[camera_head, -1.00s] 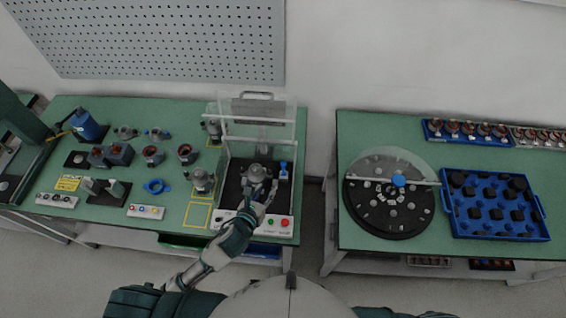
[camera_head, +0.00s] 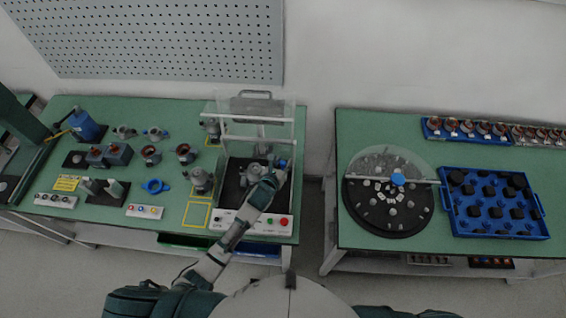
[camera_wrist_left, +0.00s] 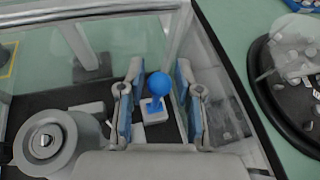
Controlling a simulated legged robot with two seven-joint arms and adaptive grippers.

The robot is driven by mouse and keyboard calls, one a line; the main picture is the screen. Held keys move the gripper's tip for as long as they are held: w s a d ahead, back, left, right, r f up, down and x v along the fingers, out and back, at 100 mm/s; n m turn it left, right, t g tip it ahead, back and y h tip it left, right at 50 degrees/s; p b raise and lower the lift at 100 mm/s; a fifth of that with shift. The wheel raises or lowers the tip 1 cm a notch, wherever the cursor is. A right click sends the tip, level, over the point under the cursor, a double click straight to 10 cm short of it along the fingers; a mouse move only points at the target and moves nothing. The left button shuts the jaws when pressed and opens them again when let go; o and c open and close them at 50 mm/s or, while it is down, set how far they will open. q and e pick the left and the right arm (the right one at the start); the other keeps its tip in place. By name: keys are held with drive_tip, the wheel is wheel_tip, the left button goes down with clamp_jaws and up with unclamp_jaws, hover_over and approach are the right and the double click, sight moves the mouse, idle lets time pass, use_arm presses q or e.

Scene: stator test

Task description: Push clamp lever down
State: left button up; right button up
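The clamp lever has a blue ball knob (camera_wrist_left: 159,83) on a short blue stem above a pale block, in the right part of the test fixture. Its exact tilt is hard to tell. My left gripper (camera_wrist_left: 157,72) is open in the left wrist view, one finger on each side of the knob, with gaps visible. In the head view my left gripper (camera_head: 275,174) is over the right side of the fixture and partly hides the lever. A round grey part (camera_wrist_left: 45,143) sits in the fixture left of the gripper. My right gripper is out of view.
The fixture has clear walls and a raised clear cover (camera_head: 262,107) behind the gripper. A front panel carries a red button (camera_head: 284,222). Several motor parts stand left on the green table (camera_head: 110,210). A round dial plate (camera_head: 390,222) is on the right table.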

use_arm(q)
clamp_jaws()
drive_tip(key=shift+f, duration=0.1)
